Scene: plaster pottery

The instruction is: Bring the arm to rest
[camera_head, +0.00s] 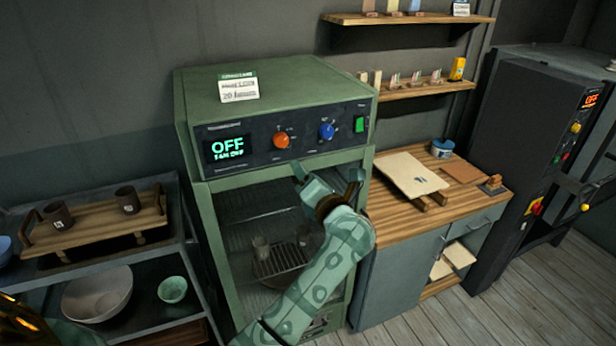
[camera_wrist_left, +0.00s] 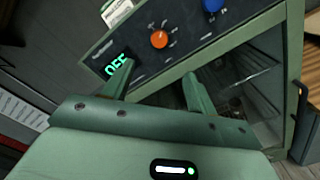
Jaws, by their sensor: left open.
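My left arm reaches up in front of the green cabinet (camera_head: 290,88) in the head view. Its left gripper (camera_head: 328,177) is open and empty, just below the control panel (camera_head: 290,134). In the left wrist view the two fingers (camera_wrist_left: 155,85) stand apart with nothing between them, pointing at the panel. The panel's display (camera_head: 228,148) reads OFF. An orange knob (camera_head: 281,140), a blue knob (camera_head: 327,131) and a green switch (camera_head: 359,124) sit on it. My right gripper is not in view.
Inside the cabinet a wire rack (camera_head: 280,262) holds small vessels. A shelf at left bears a wooden tray (camera_head: 100,228) with two dark cups, above bowls. A wooden-topped bench (camera_head: 400,222) with a pale board stands at right, before a dark cabinet (camera_head: 520,130).

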